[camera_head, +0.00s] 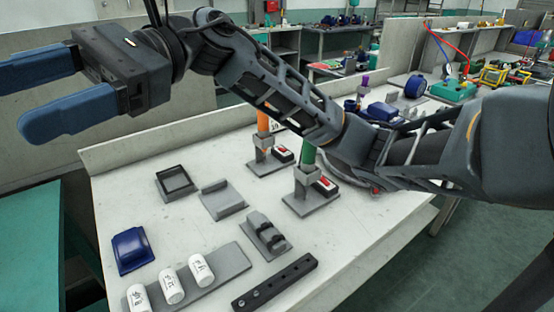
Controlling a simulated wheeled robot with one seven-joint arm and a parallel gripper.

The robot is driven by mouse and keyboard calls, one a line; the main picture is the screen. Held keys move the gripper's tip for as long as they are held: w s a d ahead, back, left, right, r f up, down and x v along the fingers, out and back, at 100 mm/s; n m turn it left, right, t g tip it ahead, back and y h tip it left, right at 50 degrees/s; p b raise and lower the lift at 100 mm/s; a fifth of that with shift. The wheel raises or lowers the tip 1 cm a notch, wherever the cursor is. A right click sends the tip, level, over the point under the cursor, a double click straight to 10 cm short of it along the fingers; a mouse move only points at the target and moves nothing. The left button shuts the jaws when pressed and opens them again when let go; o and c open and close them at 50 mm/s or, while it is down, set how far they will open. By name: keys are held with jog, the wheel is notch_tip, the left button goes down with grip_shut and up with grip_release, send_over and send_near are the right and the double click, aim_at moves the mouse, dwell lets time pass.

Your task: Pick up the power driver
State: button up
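My gripper (14,103) is at the upper left, raised in the air to the left of the workbench. Its two blue fingers are apart with nothing between them, and the upper finger runs out of the picture. No power driver can be picked out for certain. An orange upright tool (263,124) and a green upright tool (308,156) stand in grey holders on the bench, and either may be a driver. My arm crosses in front of them and hides their upper parts. My gripper is well away from both and touches nothing.
The white workbench (190,240) holds a blue block (131,249), white labelled cylinders (171,285) on a grey strip, a black bar (275,284), a black frame (175,184) and grey fixtures. Red-switched boxes (326,186) sit by the holders. Behind are a teal pump (454,90) and walls.

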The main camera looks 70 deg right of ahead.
jog(key=d+f+h, duration=0.7)
jog(key=d+f, duration=0.2)
jog(key=d, duration=0.1)
jog(key=g+h+b, duration=0.3)
jog(key=h, duration=0.7)
send_over(308, 169)
jog(key=w+d, duration=0.1)
jog(key=w, duration=0.1)
jog(key=f, duration=0.7)
jog(key=shift+s+d, duration=0.2)
jog(key=shift+s, duration=0.05)
jog(key=shift+s+d+f+h, duration=0.15)
jog(key=shift+s+d+h, duration=0.05)
jog(key=shift+d+h, duration=0.1)
notch_tip(308, 169, down, 7)
jog(key=p, duration=0.1)
jog(key=shift+s+a+f, duration=0.15)
jog(key=shift+s+a, duration=0.05)
jog(key=shift+s, duration=0.1)
jog(key=c, duration=1.2)
